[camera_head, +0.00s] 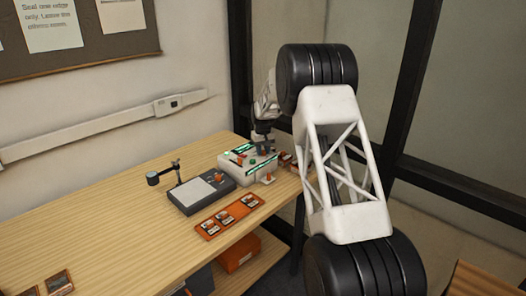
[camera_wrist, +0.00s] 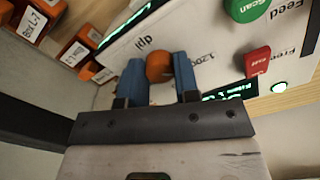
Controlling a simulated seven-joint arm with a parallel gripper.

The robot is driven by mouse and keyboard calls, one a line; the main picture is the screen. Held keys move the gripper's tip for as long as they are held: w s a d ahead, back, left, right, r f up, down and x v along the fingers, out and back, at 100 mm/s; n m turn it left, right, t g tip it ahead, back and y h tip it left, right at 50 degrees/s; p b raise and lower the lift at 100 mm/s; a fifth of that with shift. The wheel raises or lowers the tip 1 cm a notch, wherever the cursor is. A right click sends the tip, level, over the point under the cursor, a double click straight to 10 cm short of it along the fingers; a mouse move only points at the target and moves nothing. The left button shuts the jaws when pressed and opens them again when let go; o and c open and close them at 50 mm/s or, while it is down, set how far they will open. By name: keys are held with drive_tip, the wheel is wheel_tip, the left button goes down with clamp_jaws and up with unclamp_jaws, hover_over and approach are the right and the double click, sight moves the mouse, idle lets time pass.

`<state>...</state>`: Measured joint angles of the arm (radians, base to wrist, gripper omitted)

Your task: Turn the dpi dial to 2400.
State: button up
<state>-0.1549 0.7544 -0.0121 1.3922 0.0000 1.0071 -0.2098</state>
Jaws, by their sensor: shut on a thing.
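The dpi dial (camera_wrist: 159,66) is a small round orange knob on the white panel of the scanner (camera_head: 236,168). In the wrist view, "dpi" is printed by the dial and "1200" beside it. My gripper (camera_wrist: 158,62) has its two blue fingers on opposite sides of the dial, shut on it. The dial's pointer and the other setting marks cannot be made out. In the head view, my gripper (camera_head: 264,148) is over the scanner, and the dial cannot be picked out clearly there.
Several orange labelled items (camera_wrist: 75,54) stand close by. A dark device (camera_head: 201,192) and an orange tray (camera_head: 207,231) lie nearby; the table's left is mostly clear.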

sight(263, 151)
drive_tip(key=m, duration=1.1)
idle(0.3)
drive_tip(key=shift+m, duration=0.4)
drive_tip(key=o, duration=0.9)
drive_tip(key=shift+r, duration=3.9)
